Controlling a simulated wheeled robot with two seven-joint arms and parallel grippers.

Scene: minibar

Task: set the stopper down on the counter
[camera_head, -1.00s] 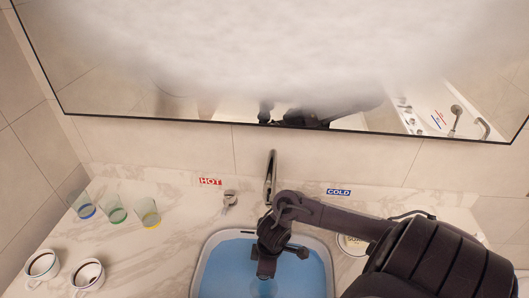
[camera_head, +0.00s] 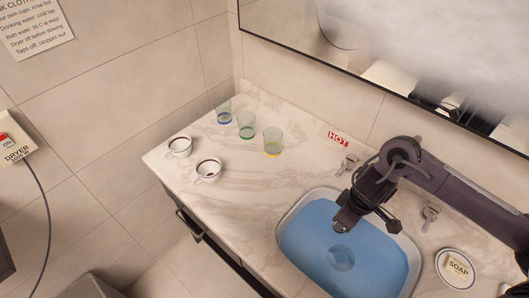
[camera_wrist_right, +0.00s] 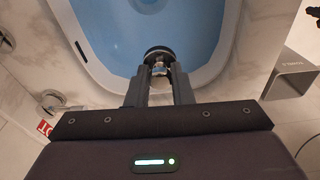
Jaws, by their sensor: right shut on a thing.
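My right gripper (camera_head: 345,222) hangs over the sink basin (camera_head: 290,222), which holds blue water. In the right wrist view, the gripper (camera_wrist_right: 159,72) is shut on the stopper (camera_wrist_right: 158,52), a small dark round piece with a metallic part between the fingertips. The stopper is mostly hidden by my gripper in the head view. The round drain (camera_head: 341,257) shows under the water near the middle of the basin. The pale marble counter (camera_head: 240,200) runs around the basin, with a wide bare stretch to its left. My left gripper is not in view.
Two white cups (camera_head: 179,147) (camera_head: 208,170) and three tinted glasses (camera_head: 223,112) (camera_head: 246,126) (camera_head: 272,142) stand at the counter's left end. Taps (camera_head: 346,163) (camera_head: 430,215) stand behind the basin. A soap dish (camera_head: 457,268) sits at right. A dryer (camera_head: 15,140) hangs on the left wall.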

